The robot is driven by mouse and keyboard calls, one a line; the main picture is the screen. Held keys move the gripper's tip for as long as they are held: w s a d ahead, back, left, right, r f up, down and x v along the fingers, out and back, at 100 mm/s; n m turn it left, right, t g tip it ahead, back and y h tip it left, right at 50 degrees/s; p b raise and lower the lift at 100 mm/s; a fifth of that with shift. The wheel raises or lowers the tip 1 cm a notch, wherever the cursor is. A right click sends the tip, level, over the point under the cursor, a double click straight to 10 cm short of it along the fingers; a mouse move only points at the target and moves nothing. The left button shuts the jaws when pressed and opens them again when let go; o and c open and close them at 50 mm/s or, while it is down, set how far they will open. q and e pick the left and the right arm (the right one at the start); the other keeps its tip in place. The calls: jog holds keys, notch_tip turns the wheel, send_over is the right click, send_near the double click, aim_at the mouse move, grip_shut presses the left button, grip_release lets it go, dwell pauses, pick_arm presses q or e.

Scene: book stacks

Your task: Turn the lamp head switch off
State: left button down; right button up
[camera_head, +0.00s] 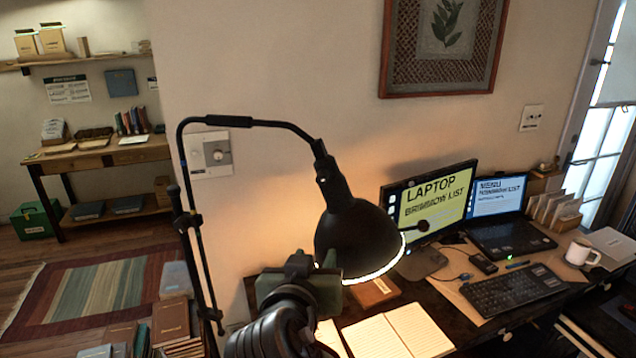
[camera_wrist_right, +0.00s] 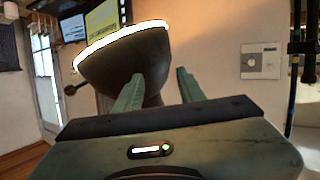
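A black desk lamp has a dome-shaped head (camera_head: 358,232) hanging from a bent arm, and its rim glows, so the lamp is lit. A small dark knob (camera_head: 423,226) on a short stem sticks out from the right side of the head. In the right wrist view the lamp head (camera_wrist_right: 125,62) fills the upper left, with the knob (camera_wrist_right: 70,90) at its left edge. My right gripper (camera_head: 326,268) is at the near left side of the head, away from the knob. Its green fingers (camera_wrist_right: 160,82) are apart with nothing held between them. Contact with the head cannot be told. My left gripper is not in view.
The desk holds an open notebook (camera_head: 398,332), a monitor (camera_head: 430,198), a laptop (camera_head: 503,215), a keyboard (camera_head: 513,290) and a white mug (camera_head: 580,252). The lamp's thin stand (camera_head: 202,262) is left of my arm. Books (camera_head: 172,322) are stacked at lower left.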

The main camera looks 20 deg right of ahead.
aim_at(320, 181)
notch_tip(320, 181, up, 11)
jog(key=a+m+t+h, duration=0.2)
jog(key=m+h, duration=0.1)
jog(key=p+x, duration=0.2)
jog(key=x, duration=0.1)
jog(key=p+x, duration=0.1)
jog(key=x, duration=0.2)
jog(key=shift+s+d+r+p, duration=0.25)
jog(key=shift+s+d+p, duration=0.05)
jog(key=shift+d+p, duration=0.1)
jog(key=shift+w+d+f, duration=0.15)
jog(key=shift+w+d, duration=0.1)
jog(key=shift+w, duration=0.3)
grip_shut()
